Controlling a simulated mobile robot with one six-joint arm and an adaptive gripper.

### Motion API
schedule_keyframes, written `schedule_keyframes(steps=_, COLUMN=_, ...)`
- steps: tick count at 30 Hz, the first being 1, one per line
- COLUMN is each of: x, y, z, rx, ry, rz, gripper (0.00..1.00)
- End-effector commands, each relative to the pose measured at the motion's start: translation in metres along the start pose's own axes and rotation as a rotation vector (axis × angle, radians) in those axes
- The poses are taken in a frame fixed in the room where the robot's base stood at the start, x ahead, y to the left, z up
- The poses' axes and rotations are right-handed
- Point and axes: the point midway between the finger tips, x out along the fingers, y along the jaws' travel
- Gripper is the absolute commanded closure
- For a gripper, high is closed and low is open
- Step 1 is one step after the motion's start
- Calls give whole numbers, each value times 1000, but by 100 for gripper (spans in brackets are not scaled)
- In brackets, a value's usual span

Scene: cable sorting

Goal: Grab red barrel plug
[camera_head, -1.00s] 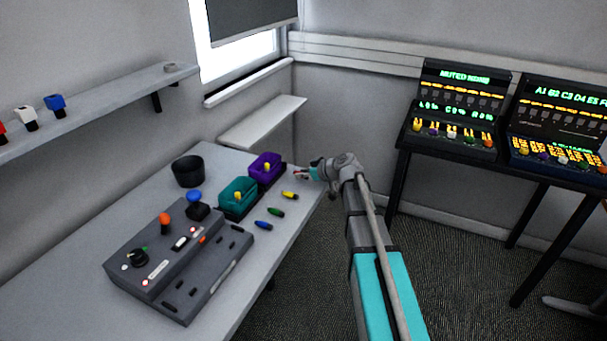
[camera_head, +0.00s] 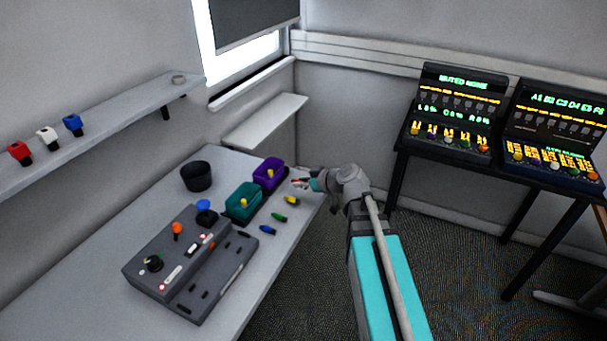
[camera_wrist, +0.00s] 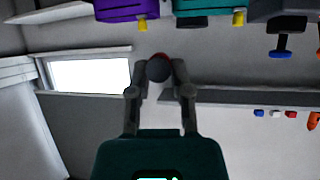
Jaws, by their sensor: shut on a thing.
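My gripper (camera_head: 301,184) is over the table's far right edge, just right of the purple bin. In the wrist view my gripper (camera_wrist: 159,66) has both fingers closed around a small plug (camera_wrist: 158,70) with a dark round end and some red behind it. It is the red barrel plug; in the head view only a small red spot (camera_head: 295,181) of it shows at the fingertips. The fingers hide most of its sides.
A purple bin (camera_head: 260,180) and a teal bin (camera_head: 234,207) each have a yellow piece in them. Yellow, green (camera_head: 280,216) and blue (camera_head: 268,230) plugs lie in front. A grey control box (camera_head: 150,285), a black cup (camera_head: 196,177) and a wall shelf (camera_head: 100,128) are to the left.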

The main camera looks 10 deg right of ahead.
Motion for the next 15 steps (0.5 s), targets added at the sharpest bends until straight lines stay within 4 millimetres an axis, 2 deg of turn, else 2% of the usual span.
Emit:
schedule_keyframes(steps=5, x=-8, y=-9, z=-2, rx=0, ry=0, rz=0, gripper=100)
schedule_keyframes(steps=15, x=-8, y=-10, z=-2, rx=0, ry=0, rz=0, gripper=100)
